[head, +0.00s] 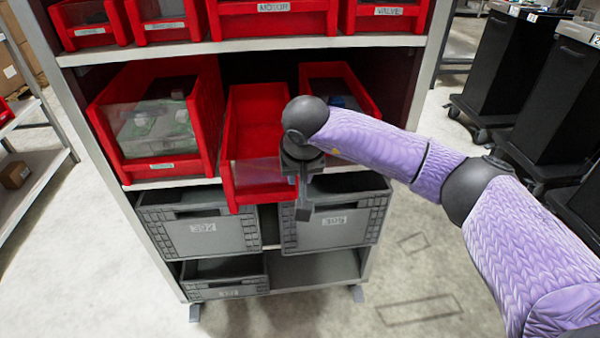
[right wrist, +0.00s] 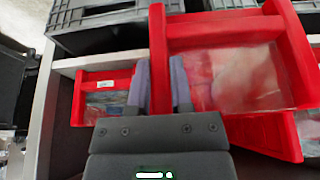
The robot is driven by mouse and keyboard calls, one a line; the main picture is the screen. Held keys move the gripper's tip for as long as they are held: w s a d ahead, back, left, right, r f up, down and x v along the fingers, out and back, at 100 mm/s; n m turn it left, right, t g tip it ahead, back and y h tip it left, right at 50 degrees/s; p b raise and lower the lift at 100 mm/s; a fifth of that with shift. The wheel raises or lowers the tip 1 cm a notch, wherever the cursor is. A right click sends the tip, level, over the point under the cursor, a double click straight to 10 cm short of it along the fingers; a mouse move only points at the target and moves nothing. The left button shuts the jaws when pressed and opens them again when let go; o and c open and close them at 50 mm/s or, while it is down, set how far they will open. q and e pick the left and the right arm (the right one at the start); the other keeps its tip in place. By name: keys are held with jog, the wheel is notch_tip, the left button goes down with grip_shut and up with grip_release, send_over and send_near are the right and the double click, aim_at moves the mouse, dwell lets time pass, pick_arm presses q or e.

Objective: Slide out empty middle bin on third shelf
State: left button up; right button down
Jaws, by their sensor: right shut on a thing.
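The red middle bin (head: 256,125) sits between two other red bins on the shelf, and its front juts out past the shelf edge. Its visible inside looks empty, and it has a clear front panel. My right gripper (head: 303,190) is at the bin's right front corner. In the right wrist view, the fingers of my right gripper (right wrist: 163,85) are shut on a red upright wall of the middle bin (right wrist: 235,32), one finger on each side. My arm hides part of the bin's right side. My left gripper is not in view.
The left red bin (head: 205,115) holds items. The right red bin (head: 355,90) is partly behind my arm. Below are grey crates (head: 200,230) (head: 333,228). Labelled red bins (head: 275,22) line the shelf above. Dark carts (head: 510,70) stand at right; floor shows between.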

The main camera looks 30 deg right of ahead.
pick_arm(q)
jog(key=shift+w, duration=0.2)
pick_arm(e)
jog(key=c, duration=0.8)
grip_release()
jog(key=o, duration=0.4)
jog(key=shift+c, duration=0.2)
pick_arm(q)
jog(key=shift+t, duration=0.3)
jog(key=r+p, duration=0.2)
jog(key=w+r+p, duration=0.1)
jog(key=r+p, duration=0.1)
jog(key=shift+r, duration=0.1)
pick_arm(e)
jog(key=v, duration=1)
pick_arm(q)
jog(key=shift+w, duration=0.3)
pick_arm(e)
jog(key=shift+w, duration=0.1)
